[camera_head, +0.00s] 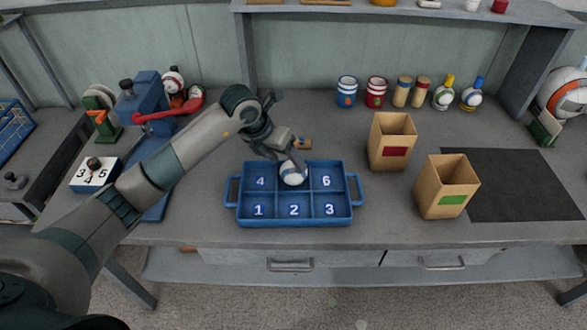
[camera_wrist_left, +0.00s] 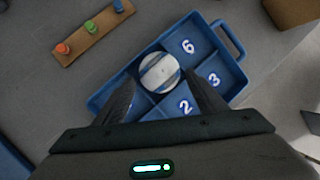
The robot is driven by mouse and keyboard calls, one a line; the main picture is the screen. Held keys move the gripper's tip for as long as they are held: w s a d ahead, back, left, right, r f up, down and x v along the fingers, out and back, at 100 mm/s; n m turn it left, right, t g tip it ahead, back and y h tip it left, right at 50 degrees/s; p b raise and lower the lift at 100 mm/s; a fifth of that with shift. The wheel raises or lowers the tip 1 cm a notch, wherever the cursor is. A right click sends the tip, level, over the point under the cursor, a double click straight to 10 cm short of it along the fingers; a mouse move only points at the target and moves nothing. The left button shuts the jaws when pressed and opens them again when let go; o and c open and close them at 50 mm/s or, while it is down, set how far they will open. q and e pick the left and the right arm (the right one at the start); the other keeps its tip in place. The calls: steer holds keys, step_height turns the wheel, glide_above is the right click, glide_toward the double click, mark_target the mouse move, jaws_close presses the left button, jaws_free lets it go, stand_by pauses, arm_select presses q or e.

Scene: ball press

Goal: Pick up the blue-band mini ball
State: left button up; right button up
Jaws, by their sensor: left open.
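A white mini ball with a blue-grey band (camera_head: 293,175) sits in the back middle compartment of the blue numbered tray (camera_head: 294,222). It also shows in the wrist view (camera_wrist_left: 160,72), where the tray rim (camera_wrist_left: 232,38) surrounds it. My left gripper (camera_head: 288,158) is over the back of the tray, just above the ball. In the wrist view its two dark fingers (camera_wrist_left: 163,85) are apart, with the ball beyond and between their tips. The gap between fingers and ball is hard to judge. The ball hides that compartment's number. My right gripper is not in view.
A wooden strip with coloured pegs (camera_wrist_left: 93,34) lies behind the tray. Two open cardboard boxes (camera_head: 391,142) (camera_head: 447,188) stand to the right, beside a dark mat (camera_head: 520,185). A blue press with a red lever (camera_head: 148,100) stands left. Jars and bottles (camera_head: 376,92) line the back.

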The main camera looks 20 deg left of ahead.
mark_target(288, 166)
arm_select(q)
steer(key=shift+w+d+f, duration=0.15)
steer(key=shift+w+f, duration=0.05)
steer(key=shift+f, duration=0.4)
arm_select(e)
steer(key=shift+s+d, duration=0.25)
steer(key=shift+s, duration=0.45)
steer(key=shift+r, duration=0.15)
arm_select(q)
steer(key=shift+w+d+f+p, duration=0.1)
steer(key=shift+f+p, duration=0.15)
steer(key=shift+p, duration=0.1)
steer(key=p+x, duration=0.2)
steer(key=x, duration=0.2)
steer(key=shift+f, duration=0.35)
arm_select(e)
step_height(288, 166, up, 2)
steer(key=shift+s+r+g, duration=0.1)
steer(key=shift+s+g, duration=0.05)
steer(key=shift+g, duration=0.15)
arm_select(q)
steer(key=shift+c, duration=0.4)
steer(key=c, duration=0.6)
